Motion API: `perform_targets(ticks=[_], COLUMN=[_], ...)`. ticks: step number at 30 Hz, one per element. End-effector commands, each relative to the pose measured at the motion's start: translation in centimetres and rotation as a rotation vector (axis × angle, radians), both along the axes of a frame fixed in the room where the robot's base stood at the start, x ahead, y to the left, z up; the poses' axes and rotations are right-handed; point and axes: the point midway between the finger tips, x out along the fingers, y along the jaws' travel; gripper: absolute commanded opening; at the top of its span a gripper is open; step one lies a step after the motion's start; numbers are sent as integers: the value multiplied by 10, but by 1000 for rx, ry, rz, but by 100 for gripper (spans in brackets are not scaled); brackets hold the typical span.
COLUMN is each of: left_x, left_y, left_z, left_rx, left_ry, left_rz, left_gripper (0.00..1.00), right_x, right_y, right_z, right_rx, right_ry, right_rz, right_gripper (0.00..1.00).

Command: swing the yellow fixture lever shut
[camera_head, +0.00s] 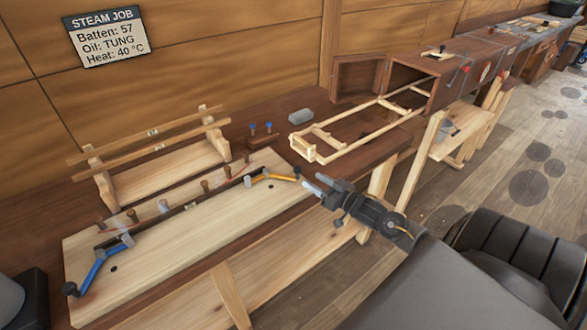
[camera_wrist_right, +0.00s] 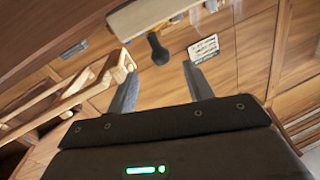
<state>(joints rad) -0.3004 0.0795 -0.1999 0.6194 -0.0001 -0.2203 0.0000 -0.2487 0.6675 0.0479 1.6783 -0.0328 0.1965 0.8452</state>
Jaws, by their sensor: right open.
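The yellow fixture lever (camera_head: 272,176) lies at the right end of a pale wooden board (camera_head: 190,245). Its arm points right and ends in a dark knob (camera_head: 298,173). The knob also shows in the right wrist view (camera_wrist_right: 158,47), beyond and between the fingertips, with nothing gripped. My right gripper (camera_head: 311,187) is open, just right of and in front of the knob, and looks apart from it. A dark strip (camera_head: 180,211) runs along the board past several pegs to the blue lever (camera_head: 98,268) at the left end. My left gripper is not in view.
A wooden rack (camera_head: 165,171) holding battens stands behind the board. Two blue-topped pieces (camera_head: 268,127) and a grey block (camera_head: 300,117) sit near the wall. A pale wooden frame (camera_head: 345,140) lies to the right. A sign (camera_head: 107,36) hangs on the wall.

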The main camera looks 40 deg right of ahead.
Motion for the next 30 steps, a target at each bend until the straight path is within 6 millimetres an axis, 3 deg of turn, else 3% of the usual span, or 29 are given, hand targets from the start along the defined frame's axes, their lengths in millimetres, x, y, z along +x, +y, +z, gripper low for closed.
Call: perform_targets(ticks=[15, 21, 29, 30], left_x=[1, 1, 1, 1], left_y=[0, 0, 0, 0], left_z=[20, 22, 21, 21], left_rx=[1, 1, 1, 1], left_ry=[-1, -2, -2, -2], left_rz=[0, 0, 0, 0], left_gripper=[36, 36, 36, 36], right_x=[86, 97, 98, 98], right_y=[15, 17, 18, 18], right_z=[2, 0, 0, 0], right_rx=[0, 0, -1, -1], right_ry=[-1, 1, 1, 1], right_rz=[-2, -2, -1, -1], right_gripper=[52, 52, 52, 48])
